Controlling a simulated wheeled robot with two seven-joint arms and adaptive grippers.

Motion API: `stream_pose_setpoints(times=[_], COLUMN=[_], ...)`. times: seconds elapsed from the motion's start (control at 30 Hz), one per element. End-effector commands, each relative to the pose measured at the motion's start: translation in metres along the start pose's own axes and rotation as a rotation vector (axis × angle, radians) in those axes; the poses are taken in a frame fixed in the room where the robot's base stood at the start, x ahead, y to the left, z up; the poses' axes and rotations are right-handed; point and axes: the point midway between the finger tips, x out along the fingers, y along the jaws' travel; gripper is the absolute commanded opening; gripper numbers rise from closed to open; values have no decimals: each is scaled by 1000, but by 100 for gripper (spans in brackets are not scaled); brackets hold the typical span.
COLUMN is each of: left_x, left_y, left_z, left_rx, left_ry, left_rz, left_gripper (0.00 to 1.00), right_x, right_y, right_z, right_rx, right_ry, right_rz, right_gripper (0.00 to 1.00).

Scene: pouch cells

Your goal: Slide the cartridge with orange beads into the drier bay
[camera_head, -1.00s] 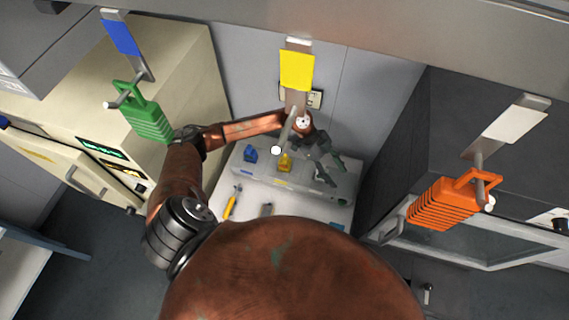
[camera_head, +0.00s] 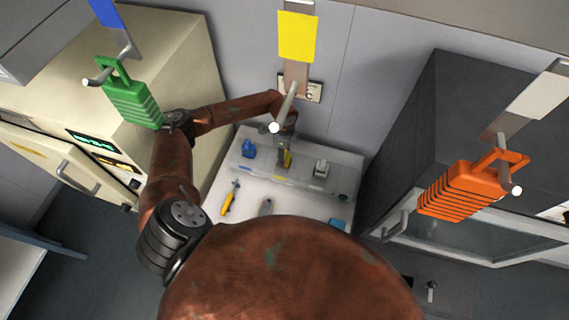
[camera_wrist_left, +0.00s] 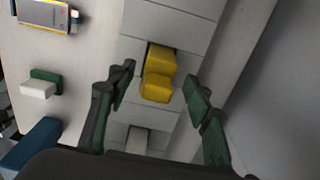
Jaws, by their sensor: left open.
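No orange beads can be made out in either view. A grey block (camera_head: 320,193) on the bench holds a blue piece (camera_head: 249,148), a yellow piece and a white piece (camera_head: 322,168) in a row. My left gripper (camera_head: 284,150) is over the yellow piece, which it partly hides in the head view. In the left wrist view my left gripper (camera_wrist_left: 160,73) is open, with its fingers apart on either side of the yellow piece (camera_wrist_left: 158,75); I cannot tell whether they touch it. Which thing is the drier bay is unclear. My right gripper is not in view.
An orange ribbed body (camera_head: 460,190) and a green one (camera_head: 130,100) hang on hooks. The hook under the yellow tag (camera_head: 298,38) is empty. A cream cabinet (camera_head: 190,60) stands left, a dark cabinet (camera_head: 440,120) right. A yellow-handled tool (camera_head: 229,200) lies on the bench.

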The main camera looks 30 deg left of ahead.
Motion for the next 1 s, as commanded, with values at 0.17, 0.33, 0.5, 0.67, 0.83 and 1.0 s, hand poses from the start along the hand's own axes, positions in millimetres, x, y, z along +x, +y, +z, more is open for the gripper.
stream_pose_setpoints(times=[0.17,0.33,0.5,0.67,0.83,1.0], left_x=[30,42,40,40,40,40], left_y=[3,2,2,2,3,3], left_z=[0,0,0,0,0,0], left_rx=[1,0,0,0,0,0], left_ry=[1,1,1,1,1,1], left_rz=[2,2,1,1,2,2], left_gripper=[46,46,46,38,26,15], right_x=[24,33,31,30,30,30], right_y=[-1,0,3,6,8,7], right_z=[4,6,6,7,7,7], right_rx=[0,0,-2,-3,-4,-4], right_ry=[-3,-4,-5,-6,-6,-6], right_rz=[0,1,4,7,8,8], right_gripper=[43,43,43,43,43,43])
